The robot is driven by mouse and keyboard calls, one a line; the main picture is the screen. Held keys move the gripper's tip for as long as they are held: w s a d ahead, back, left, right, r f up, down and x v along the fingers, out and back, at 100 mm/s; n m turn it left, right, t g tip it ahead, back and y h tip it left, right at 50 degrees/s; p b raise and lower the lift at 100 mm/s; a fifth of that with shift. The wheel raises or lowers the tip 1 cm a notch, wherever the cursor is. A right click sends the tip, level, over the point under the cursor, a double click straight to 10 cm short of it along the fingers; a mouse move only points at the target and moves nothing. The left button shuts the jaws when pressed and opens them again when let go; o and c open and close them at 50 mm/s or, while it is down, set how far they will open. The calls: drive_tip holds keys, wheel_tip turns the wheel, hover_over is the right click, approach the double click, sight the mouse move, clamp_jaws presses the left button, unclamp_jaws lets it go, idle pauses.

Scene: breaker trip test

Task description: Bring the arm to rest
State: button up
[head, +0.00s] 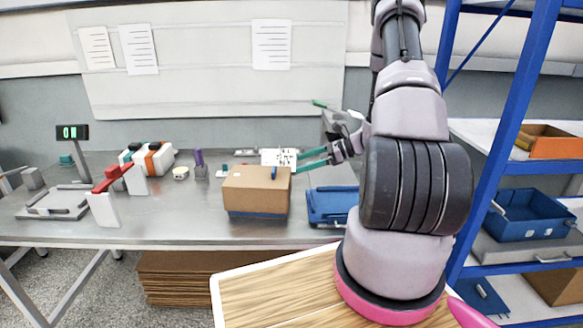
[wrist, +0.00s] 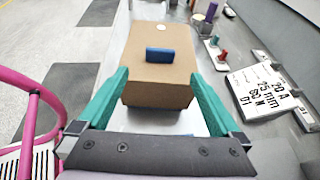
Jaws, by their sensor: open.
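My gripper (head: 296,163) has two teal fingers spread apart with nothing between their tips. In the head view it is above the bench, by the upper right of a brown cardboard box (head: 256,190). The wrist view shows the gripper (wrist: 160,76) facing the box (wrist: 150,85), with a finger towards each side of it. I cannot tell whether the fingers touch the box. A small blue block (wrist: 159,55) is on the box.
A blue tray (head: 332,205) is right of the box. A white printed card (wrist: 262,90) lies near small red and teal parts. A red-topped white stand (head: 105,205) and a scale display (head: 72,132) are at left. Blue shelving (head: 510,130) bounds the right.

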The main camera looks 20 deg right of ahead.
drive_tip(key=shift+v, duration=0.75)
drive_tip(key=s+a+r+n+g+h, duration=0.1)
drive_tip(key=s+a+r+n, duration=0.2)
drive_tip(key=r, duration=0.3)
drive_tip(key=s+a+r+n+g+h, duration=0.2)
drive_tip(key=a+r+n, duration=0.15)
drive_tip(key=r, duration=0.25)
drive_tip(key=s+a+r+n+g+h, duration=0.1)
drive_tip(key=s+a+r+n, duration=0.15)
drive_tip(key=r, duration=0.45)
drive_tip(key=s+r+n+t+h, duration=0.5)
drive_tip(key=s+r+n, duration=0.4)
drive_tip(key=s+r, duration=0.5)
drive_tip(key=shift+s+a+r+n+t+h, duration=0.2)
drive_tip(key=shift+s+a+n+t+h, duration=0.1)
drive_tip(key=shift+s+a+h, duration=0.3)
drive_tip(key=shift+s+d, duration=0.1)
